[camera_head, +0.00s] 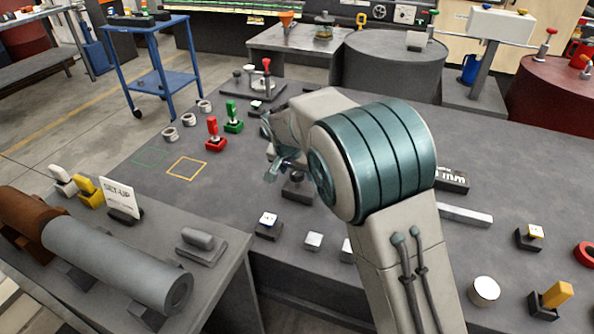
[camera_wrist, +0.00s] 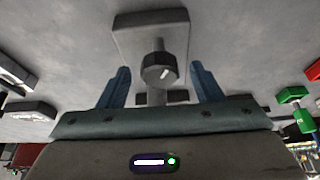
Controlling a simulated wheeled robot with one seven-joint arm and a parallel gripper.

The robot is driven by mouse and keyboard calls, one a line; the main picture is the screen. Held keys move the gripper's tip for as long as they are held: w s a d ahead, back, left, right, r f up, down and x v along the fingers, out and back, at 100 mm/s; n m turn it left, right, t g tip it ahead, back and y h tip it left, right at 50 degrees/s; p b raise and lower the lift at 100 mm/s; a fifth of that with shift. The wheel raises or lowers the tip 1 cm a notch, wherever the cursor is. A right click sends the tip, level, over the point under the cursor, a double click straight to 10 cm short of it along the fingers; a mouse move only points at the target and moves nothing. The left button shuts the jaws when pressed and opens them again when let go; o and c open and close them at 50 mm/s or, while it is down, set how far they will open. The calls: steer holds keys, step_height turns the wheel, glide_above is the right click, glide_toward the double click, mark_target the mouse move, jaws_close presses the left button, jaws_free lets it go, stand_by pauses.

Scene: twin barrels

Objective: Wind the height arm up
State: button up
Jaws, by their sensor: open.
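My gripper (camera_wrist: 160,82) is open, with one blue finger on each side of the knob; I see gaps and no clear contact. In the head view my gripper (camera_head: 272,172) points down over the dark bench, just left of a small dark knobbed block (camera_head: 297,188). My arm hides part of the bench there. No part is clearly labelled as the height arm, so I cannot tell whether this knob belongs to it.
Red (camera_head: 215,134) and green (camera_head: 233,117) levers stand left of my gripper, beyond a yellow outlined square (camera_head: 187,168). A red-knobbed lever (camera_head: 266,75) stands farther back. Small button blocks (camera_head: 268,226) line the near edge. A grey cylinder (camera_head: 120,265) lies front left.

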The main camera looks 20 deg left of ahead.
steer(key=shift+c, duration=0.2)
steer(key=c, duration=0.9)
steer(key=shift+a+m+h, duration=0.15)
steer(key=shift+m+h, duration=0.15)
steer(key=shift+m, duration=0.4)
steer(key=shift+c, duration=0.2)
steer(key=m+h, duration=0.1)
steer(key=m, duration=0.2)
steer(key=shift+g, duration=0.3)
steer(key=o, duration=1)
steer(key=shift+r, duration=0.1)
